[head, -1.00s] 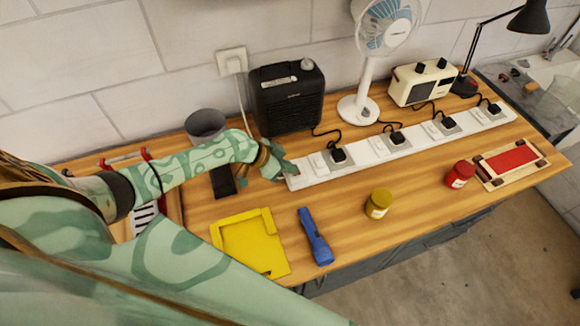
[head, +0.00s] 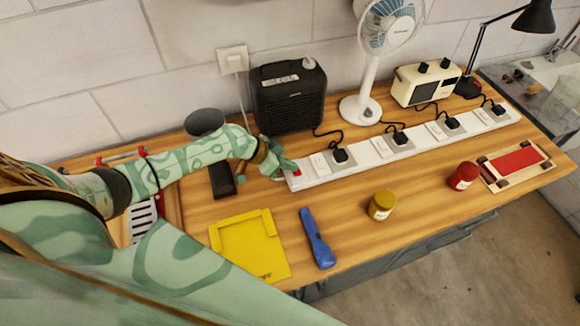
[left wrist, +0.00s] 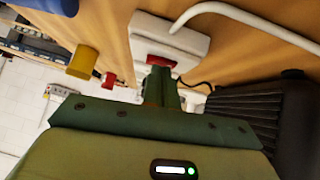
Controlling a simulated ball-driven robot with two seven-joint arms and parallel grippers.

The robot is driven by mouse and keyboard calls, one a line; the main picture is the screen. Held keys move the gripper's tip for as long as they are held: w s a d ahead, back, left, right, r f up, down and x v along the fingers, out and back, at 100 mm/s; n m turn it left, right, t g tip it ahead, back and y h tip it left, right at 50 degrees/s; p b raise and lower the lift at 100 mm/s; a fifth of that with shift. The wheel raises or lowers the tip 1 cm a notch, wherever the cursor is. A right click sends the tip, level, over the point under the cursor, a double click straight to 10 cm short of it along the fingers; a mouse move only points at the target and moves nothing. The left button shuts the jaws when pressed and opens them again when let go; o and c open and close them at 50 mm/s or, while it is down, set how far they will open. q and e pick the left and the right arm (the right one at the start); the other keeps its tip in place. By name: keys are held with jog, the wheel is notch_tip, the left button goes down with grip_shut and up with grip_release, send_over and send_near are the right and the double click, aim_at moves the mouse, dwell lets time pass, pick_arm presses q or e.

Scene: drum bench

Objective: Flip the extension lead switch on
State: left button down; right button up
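The white extension lead (head: 370,152) lies along the bench with several black plugs in it. Its red switch (head: 297,173) is at the left end; it also shows in the left wrist view (left wrist: 172,64), partly behind my fingertips. I cannot tell which way the rocker is tipped. My left gripper (head: 286,166) is at that end of the lead, its fingers together and empty, with the tips (left wrist: 160,72) right by the switch. I cannot tell whether they touch it. My right gripper is not in view.
A black heater (head: 288,98) stands close behind the gripper, with a fan (head: 368,80) and a cream radio (head: 425,84) further right. A yellow tray (head: 250,245), blue torch (head: 317,238), mustard jar (head: 382,204) and red jar (head: 462,176) are in front of the lead.

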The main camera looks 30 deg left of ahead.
pick_arm(q)
jog(key=shift+r, duration=0.1)
jog(key=shift+s+a+r, duration=0.1)
jog(key=shift+s+r, duration=0.1)
jog(key=v, duration=1.5)
jog(key=shift+a, duration=0.3)
jog(key=shift+s, duration=0.1)
jog(key=w+d, duration=0.1)
jog(key=d, duration=0.1)
jog(key=w+d+p, duration=0.1)
jog(key=d, duration=0.1)
jog(key=shift+w, duration=0.25)
